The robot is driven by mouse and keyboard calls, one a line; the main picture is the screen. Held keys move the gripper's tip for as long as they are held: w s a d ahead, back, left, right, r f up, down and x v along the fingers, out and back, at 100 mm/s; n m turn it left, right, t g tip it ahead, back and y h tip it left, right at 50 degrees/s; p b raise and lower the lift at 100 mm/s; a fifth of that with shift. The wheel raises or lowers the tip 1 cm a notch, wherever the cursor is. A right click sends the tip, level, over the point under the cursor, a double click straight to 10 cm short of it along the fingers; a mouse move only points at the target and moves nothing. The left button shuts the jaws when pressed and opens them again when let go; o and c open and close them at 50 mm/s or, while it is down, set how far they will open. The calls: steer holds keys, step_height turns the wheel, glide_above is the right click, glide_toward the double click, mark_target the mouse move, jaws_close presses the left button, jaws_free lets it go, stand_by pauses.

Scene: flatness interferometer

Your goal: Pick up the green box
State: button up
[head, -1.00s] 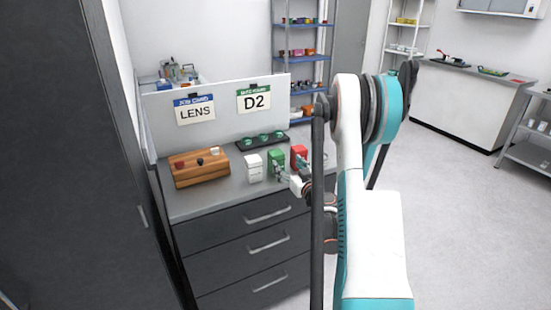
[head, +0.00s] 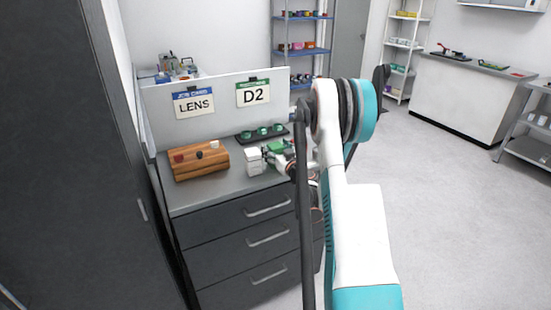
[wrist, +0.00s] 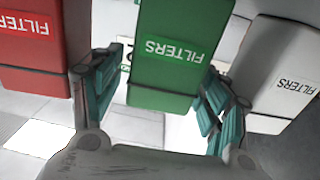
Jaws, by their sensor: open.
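The green box (wrist: 180,50), labelled FILTERS, stands between the spread teal fingers of my gripper (wrist: 162,80) in the wrist view. The fingers are open, one on each side of the box; I cannot tell whether either touches it. In the head view the green box (head: 276,147) stands on the grey counter, partly covered by my gripper (head: 275,160).
A red FILTERS box (wrist: 32,45) and a white FILTERS box (wrist: 285,72) flank the green one closely. A wooden block (head: 200,160) with knobs stands left on the counter (head: 215,198). A dark tray (head: 246,138) with green pieces lies behind, before a sign panel (head: 220,123).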

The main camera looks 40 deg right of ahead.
steer(key=c, duration=1.2)
steer(key=shift+r, duration=0.1)
